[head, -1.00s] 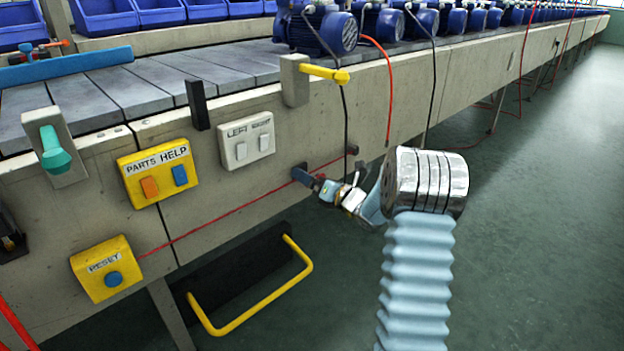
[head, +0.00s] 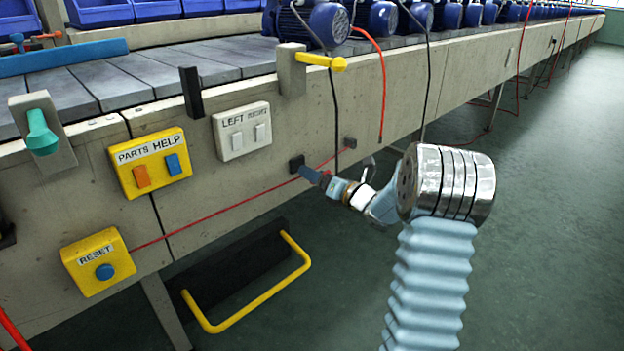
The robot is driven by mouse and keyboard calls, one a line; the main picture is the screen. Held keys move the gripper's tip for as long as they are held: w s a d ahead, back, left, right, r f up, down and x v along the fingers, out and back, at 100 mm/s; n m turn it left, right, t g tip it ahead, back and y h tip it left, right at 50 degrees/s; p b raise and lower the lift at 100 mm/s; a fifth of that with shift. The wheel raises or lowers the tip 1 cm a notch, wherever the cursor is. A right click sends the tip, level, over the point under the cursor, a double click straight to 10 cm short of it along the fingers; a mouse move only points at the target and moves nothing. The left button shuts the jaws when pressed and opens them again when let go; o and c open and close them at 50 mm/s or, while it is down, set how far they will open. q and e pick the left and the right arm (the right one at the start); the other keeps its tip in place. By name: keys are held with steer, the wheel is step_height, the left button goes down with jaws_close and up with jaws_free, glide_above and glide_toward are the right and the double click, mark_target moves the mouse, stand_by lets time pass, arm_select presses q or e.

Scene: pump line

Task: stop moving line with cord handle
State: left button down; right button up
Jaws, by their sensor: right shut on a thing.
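A thin red pull cord (head: 215,213) runs along the side of the line, from the yellow reset box (head: 98,262) up right to a small dark bracket (head: 350,143). My right gripper (head: 312,176) is at the cord, just right of another dark bracket (head: 297,163). It is shut on the red cord; its small fingers hide the part held, and no separate handle can be made out there. The line's slatted grey belt (head: 150,82) carries blue motors (head: 318,24). My left gripper is not in view.
A yellow parts/help box (head: 149,162), a white two-button box (head: 241,130), a teal handle (head: 41,134) and a yellow lever (head: 322,61) sit on the line's side. A yellow bar (head: 262,296) juts out below. Black and red cables hang near my wrist. The floor at right is clear.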

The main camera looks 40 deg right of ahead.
steer(key=shift+d, duration=0.1)
steer(key=o, duration=1.4)
steer(key=shift+c, duration=0.2)
steer(key=s+d, duration=0.1)
steer(key=s, duration=1.3)
steer(key=shift+w, duration=0.1)
